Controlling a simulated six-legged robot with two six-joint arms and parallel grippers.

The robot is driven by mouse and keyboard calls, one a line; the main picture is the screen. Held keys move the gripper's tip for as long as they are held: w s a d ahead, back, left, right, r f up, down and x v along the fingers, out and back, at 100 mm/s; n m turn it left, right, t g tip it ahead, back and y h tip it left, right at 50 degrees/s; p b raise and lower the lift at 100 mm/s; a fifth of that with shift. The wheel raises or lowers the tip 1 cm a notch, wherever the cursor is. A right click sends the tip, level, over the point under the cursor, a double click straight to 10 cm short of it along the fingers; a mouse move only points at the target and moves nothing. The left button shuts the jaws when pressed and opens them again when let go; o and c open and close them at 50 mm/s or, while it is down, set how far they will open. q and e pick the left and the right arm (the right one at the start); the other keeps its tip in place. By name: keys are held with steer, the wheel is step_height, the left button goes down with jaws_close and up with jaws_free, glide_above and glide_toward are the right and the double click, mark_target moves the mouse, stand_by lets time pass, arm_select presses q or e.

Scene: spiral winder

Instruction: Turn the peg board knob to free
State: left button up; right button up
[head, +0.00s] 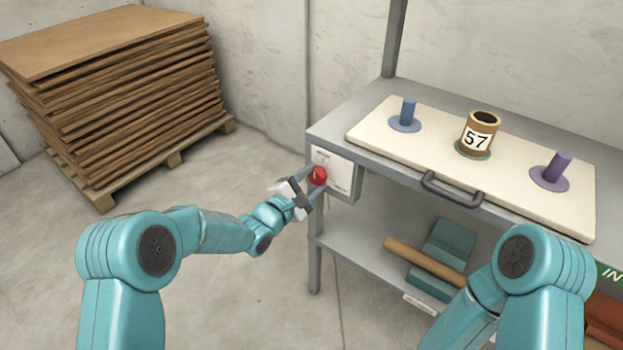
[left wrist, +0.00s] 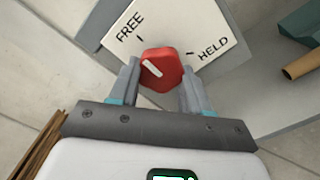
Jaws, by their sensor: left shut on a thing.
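The red knob (head: 317,176) sits on a white plate (head: 340,172) at the left end of the workbench. In the left wrist view the knob (left wrist: 162,68) has a white pointer mark slanting to the upper left, roughly toward the FREE tick. The plate (left wrist: 205,25) reads FREE at upper left and HELD at right. My left gripper (head: 307,188) is shut on the knob, one finger on each side. The peg board (head: 400,150) is a cream slab with a dark handle (head: 452,190). My right gripper is out of view.
A lower shelf (head: 350,250) holds a brown roll (head: 425,264) and a teal item (head: 445,245). Stacked brown sheets (head: 120,95) stand on a pallet at left. Floor between is clear.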

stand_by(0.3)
arm_select(q)
steer(key=o, duration=1.1)
steer(key=shift+c, duration=0.2)
steer(key=shift+a, duration=0.1)
steer(key=p+v, duration=0.2)
steer(key=v, duration=1.4)
steer(key=shift+s, duration=0.15)
